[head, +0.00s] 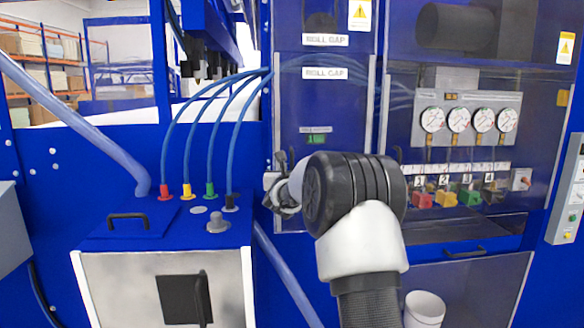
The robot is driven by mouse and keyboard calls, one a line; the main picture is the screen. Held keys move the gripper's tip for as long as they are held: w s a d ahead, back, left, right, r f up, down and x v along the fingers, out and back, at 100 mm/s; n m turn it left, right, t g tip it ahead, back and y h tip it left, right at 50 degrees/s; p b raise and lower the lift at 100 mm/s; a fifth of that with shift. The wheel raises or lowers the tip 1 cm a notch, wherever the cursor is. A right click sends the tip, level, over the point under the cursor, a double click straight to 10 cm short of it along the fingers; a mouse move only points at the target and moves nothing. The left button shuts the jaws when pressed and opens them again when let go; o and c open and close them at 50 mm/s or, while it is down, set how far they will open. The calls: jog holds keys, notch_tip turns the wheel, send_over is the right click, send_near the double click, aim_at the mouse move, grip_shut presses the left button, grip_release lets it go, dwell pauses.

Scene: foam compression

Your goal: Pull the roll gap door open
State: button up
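The roll gap door (318,105) is a tall, see-through blue panel with a grey frame in the head view, just left of the gauge panel. A "ROLL GAP" label sits at its top, and it appears closed. My gripper (279,172) is at the door's left edge, partly hidden behind my white and black wrist. Whether its fingers are apart, or touch the door or a handle, I cannot tell. My arm covers the door's lower right part, and no door handle shows clearly.
A blue cabinet top (150,215) with coloured hose fittings stands on the left. Blue hoses (190,120) arch from it towards the door. Right of the door are pressure gauges (458,120) and coloured valves (445,198). A white bucket (425,308) stands low right.

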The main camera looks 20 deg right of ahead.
jog(key=shift+w, duration=0.15)
jog(key=shift+c, duration=0.4)
grip_shut()
